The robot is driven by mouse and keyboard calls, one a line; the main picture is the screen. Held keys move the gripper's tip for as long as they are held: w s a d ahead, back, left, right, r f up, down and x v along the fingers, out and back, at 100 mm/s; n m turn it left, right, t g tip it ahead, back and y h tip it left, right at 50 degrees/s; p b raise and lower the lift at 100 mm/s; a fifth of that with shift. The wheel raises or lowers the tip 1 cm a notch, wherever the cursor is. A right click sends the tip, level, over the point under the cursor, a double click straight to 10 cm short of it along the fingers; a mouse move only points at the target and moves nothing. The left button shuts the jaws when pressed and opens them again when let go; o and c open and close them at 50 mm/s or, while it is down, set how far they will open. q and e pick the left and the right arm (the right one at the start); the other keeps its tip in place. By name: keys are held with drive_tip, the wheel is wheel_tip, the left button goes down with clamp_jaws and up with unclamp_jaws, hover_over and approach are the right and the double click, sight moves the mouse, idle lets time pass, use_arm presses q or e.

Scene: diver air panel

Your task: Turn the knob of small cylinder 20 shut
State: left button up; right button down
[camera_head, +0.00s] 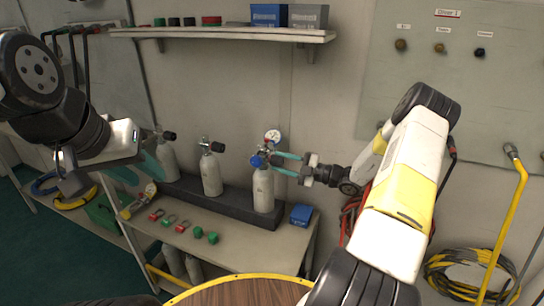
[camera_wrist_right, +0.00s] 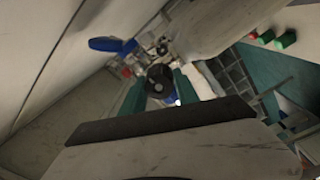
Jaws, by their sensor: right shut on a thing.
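Three small grey cylinders stand in a row in a dark rack on the bench. The right one (camera_head: 263,190) carries a round gauge (camera_head: 273,136) and a blue fitting (camera_head: 257,160). No number is legible on any cylinder. My right gripper (camera_head: 283,165) reaches in from the right with teal fingers at this cylinder's valve. In the right wrist view its black round knob (camera_wrist_right: 158,82) sits between the teal fingers, which are shut on it. In the head view the fingers mostly hide that knob.
The middle cylinder (camera_head: 211,174) and left cylinder (camera_head: 167,160) have black knobs too. A blue box (camera_head: 301,215) lies right of the rack. Green and red small parts (camera_head: 198,232) lie in front. A shelf (camera_head: 225,34) overhangs behind. A round wooden top (camera_head: 240,292) is nearest.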

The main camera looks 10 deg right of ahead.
drive_tip(key=c, duration=0.9)
unclamp_jaws()
drive_tip(key=v, duration=0.7)
drive_tip(key=shift+s+d, duration=0.25)
drive_tip(key=shift+d, duration=0.1)
